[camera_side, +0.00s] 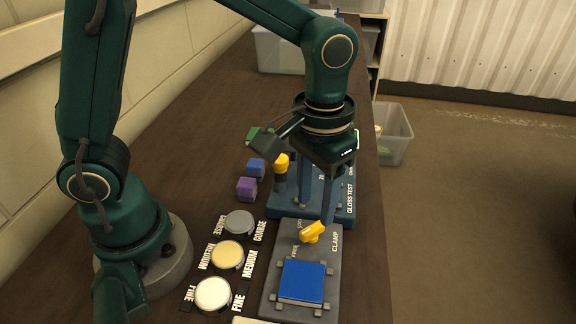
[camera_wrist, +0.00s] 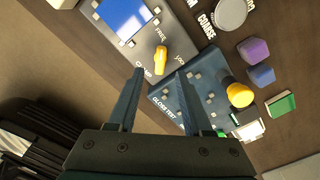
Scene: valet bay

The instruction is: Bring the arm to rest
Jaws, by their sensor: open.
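My gripper (camera_side: 316,212) is open with nothing between its fingers. It points down above the blue-grey GLOSS TEST block (camera_side: 285,202), near the edge of the grey CLAMP block (camera_side: 272,275). In the wrist view my gripper (camera_wrist: 160,72) shows two parted fingers, with the yellow clamp handle (camera_wrist: 161,60) beyond the gap between them. The clamp handle also shows in the side view (camera_side: 312,232), close to a fingertip; I cannot tell whether they touch. A blue square panel (camera_side: 303,282) lies on the clamp block between small grey corner pieces.
A yellow-topped post (camera_side: 281,163) stands by the gloss block. Purple (camera_side: 246,189), blue (camera_side: 256,168) and green (camera_side: 253,134) blocks lie left of it. COARSE (camera_side: 239,222), MEDIUM (camera_side: 228,254) and FINE (camera_side: 213,294) discs line the table. A clear bin (camera_side: 397,150) stands right, beyond the table edge.

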